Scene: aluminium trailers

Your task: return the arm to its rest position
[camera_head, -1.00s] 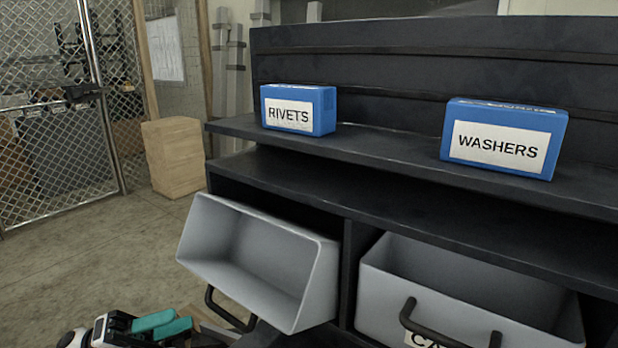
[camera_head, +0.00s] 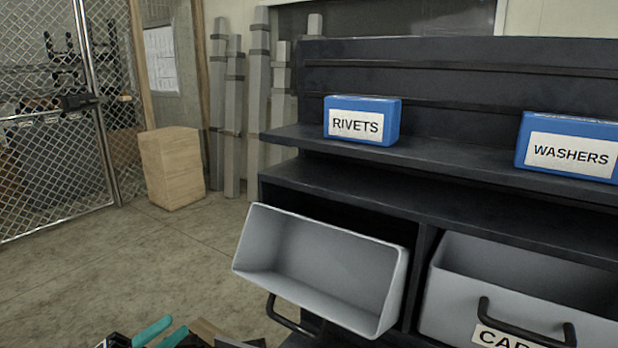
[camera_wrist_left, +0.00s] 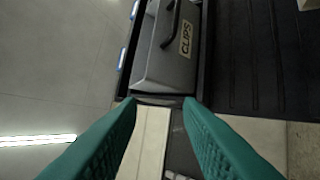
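My left gripper (camera_head: 162,335) shows only as teal fingertips at the bottom edge of the head view, left of and below the tilted grey bin (camera_head: 322,266). In the left wrist view the two teal fingers (camera_wrist_left: 160,104) stand apart with nothing held between them. That view also shows a grey bin labelled CLIPS (camera_wrist_left: 168,62) with a dark handle, beyond the fingertips. Most of the left arm is out of the picture. My right gripper is not in view.
A dark shelf unit (camera_head: 440,160) carries a blue RIVETS box (camera_head: 362,120) and a blue WASHERS box (camera_head: 568,146). Another grey bin (camera_head: 520,320) is at lower right. A wooden block (camera_head: 172,168) stands by the mesh fence (camera_head: 50,150). Floor at left is clear.

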